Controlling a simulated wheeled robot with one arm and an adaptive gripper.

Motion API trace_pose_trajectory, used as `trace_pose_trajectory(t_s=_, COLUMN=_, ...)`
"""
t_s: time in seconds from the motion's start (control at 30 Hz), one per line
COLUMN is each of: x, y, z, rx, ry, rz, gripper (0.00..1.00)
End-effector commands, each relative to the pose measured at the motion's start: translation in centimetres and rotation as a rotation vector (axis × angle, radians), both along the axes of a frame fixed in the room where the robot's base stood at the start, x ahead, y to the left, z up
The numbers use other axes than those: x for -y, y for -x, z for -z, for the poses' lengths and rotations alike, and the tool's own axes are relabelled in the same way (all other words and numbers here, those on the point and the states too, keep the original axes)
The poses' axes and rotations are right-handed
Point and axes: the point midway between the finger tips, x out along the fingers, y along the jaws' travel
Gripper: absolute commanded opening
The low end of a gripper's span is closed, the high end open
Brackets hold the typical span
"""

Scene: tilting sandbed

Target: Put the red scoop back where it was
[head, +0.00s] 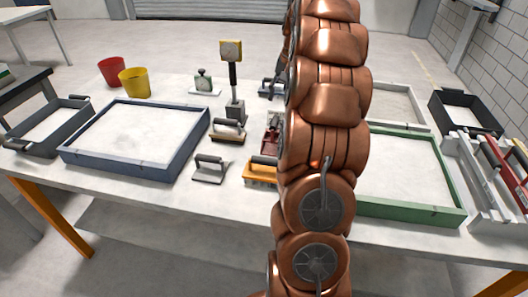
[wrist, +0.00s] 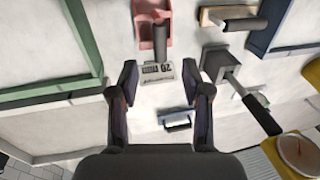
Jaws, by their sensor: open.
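The red scoop (wrist: 154,12) lies on the table at the top of the wrist view, with its dark handle (wrist: 160,42) pointing toward my gripper. In the head view a part of the red scoop (head: 271,135) shows just left of my arm, and the arm hides the rest. My gripper (wrist: 170,68) is open and empty. Its two fingers stand apart, with the scoop beyond the fingertips. A small printed plate (wrist: 158,72) lies below the handle's end, between the fingers in the picture. In the head view my arm hides the gripper.
A blue-framed sand tray (head: 180,160) stands left, a green-framed one (head: 420,211) right. A yellow-headed post (head: 231,50) rises left of my arm. Wooden-backed tool (head: 228,130), grey trowel (head: 210,168) and orange tool (head: 260,171) lie near the scoop. A blue-striped block (wrist: 176,120) lies between the fingers' bases.

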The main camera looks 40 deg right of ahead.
Motion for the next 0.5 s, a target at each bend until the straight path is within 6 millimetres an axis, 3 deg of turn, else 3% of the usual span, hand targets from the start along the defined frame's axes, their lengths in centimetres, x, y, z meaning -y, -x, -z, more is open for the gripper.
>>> trace_pose_trajectory(t_s=0.13, x=-0.5, y=0.0, z=-0.1, rx=-0.002, ry=-0.001, rz=-0.01, gripper=0.48)
trace_pose_trajectory(t_s=0.23, x=-2.6, y=-0.2, z=-0.3, rx=-0.009, ry=-0.001, rz=-0.046, gripper=0.48)
trace_pose_trajectory(t_s=0.37, x=-7.8, y=0.0, z=-0.6, rx=-0.03, ry=-0.005, rz=-0.137, gripper=0.48)
trace_pose_trajectory(t_s=0.5, x=-14.2, y=1.1, z=-0.8, rx=-0.058, ry=-0.002, rz=-0.253, gripper=0.48)
